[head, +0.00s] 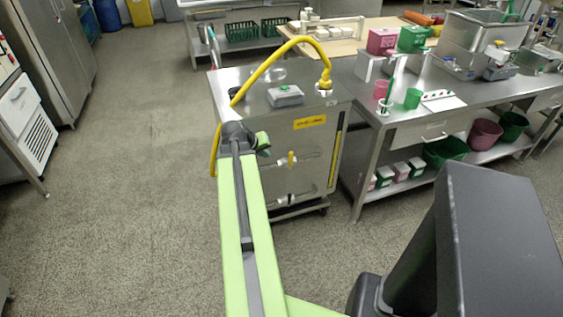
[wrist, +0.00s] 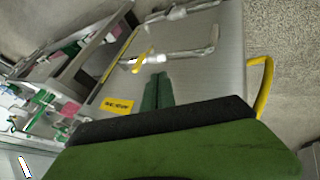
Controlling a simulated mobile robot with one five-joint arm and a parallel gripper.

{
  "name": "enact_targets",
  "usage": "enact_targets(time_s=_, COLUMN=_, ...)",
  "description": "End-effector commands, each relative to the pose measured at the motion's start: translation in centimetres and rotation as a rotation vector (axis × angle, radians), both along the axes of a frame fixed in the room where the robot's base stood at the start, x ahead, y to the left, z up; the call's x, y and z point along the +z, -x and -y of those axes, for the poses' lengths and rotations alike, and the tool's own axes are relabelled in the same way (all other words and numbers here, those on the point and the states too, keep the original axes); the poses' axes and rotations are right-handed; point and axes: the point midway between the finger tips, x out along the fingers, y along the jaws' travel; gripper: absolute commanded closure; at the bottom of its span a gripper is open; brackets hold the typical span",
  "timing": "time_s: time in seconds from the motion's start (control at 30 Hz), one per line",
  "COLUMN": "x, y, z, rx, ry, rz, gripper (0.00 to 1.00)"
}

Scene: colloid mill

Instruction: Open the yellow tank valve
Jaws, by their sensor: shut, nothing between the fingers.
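The steel tank cart (head: 262,95) stands in the middle of the head view. A yellow valve handle (head: 291,158) sits on the upper pipe on its front; the handle also shows in the wrist view (wrist: 143,60). A lower pipe with a whitish valve (head: 284,200) is below it. My gripper (head: 263,142) is at the end of my green arm, left of the yellow handle in the head view. In the wrist view my dark green fingers (wrist: 158,91) are together and empty, just below the yellow handle in the picture and apart from it.
A yellow hose (head: 268,62) arches over the tank and hangs at its left side. A yellow label (head: 310,122) is on its front. A steel bench (head: 440,118) with cups and boxes stands to the right. The floor (head: 130,190) left of the tank is clear.

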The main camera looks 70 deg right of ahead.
Motion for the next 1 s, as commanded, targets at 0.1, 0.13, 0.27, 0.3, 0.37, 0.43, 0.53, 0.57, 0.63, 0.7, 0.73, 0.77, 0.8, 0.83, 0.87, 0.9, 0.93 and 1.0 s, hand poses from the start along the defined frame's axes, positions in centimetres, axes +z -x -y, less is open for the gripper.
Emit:
enact_targets(time_s=0.1, x=-0.8, y=0.1, z=0.4, rx=0.000, ry=-0.001, rz=0.000, gripper=1.00)
enact_targets(time_s=0.13, x=-1.2, y=0.1, z=0.6, rx=0.000, ry=-0.001, rz=0.000, gripper=1.00)
enact_targets(time_s=0.27, x=-3.5, y=0.4, z=2.1, rx=-0.003, ry=-0.001, rz=0.000, gripper=1.00)
enact_targets(time_s=0.3, x=-4.3, y=0.5, z=2.7, rx=-0.003, ry=-0.001, rz=0.000, gripper=1.00)
enact_targets(time_s=0.37, x=-5.4, y=0.7, z=3.5, rx=-0.002, ry=0.000, rz=0.000, gripper=1.00)
enact_targets(time_s=0.43, x=-6.6, y=0.9, z=4.4, rx=-0.002, ry=0.000, rz=0.000, gripper=1.00)
enact_targets(time_s=0.53, x=-8.3, y=1.1, z=5.7, rx=-0.002, ry=-0.001, rz=0.001, gripper=1.00)
enact_targets(time_s=0.57, x=-8.8, y=1.2, z=6.0, rx=-0.002, ry=-0.001, rz=0.000, gripper=1.00)
enact_targets(time_s=0.63, x=-8.0, y=2.2, z=6.8, rx=-0.004, ry=-0.001, rz=0.000, gripper=1.00)
enact_targets(time_s=0.7, x=-7.8, y=3.1, z=7.4, rx=-0.003, ry=-0.001, rz=0.000, gripper=1.00)
enact_targets(time_s=0.73, x=-7.8, y=3.4, z=7.7, rx=-0.003, ry=-0.001, rz=0.000, gripper=1.00)
enact_targets(time_s=0.77, x=-7.8, y=3.6, z=7.9, rx=-0.003, ry=-0.001, rz=0.000, gripper=1.00)
enact_targets(time_s=0.8, x=-7.8, y=3.9, z=8.1, rx=-0.002, ry=-0.001, rz=0.000, gripper=1.00)
enact_targets(time_s=0.83, x=-7.8, y=4.0, z=8.2, rx=-0.002, ry=-0.001, rz=0.001, gripper=1.00)
enact_targets(time_s=0.87, x=-7.8, y=4.2, z=8.3, rx=-0.001, ry=-0.001, rz=0.001, gripper=1.00)
enact_targets(time_s=0.9, x=-7.8, y=4.3, z=8.4, rx=-0.001, ry=-0.001, rz=0.001, gripper=1.00)
enact_targets(time_s=0.93, x=-7.8, y=4.4, z=8.5, rx=0.000, ry=-0.001, rz=0.000, gripper=1.00)
enact_targets(time_s=1.0, x=-7.8, y=4.4, z=8.5, rx=0.000, ry=-0.001, rz=0.000, gripper=1.00)
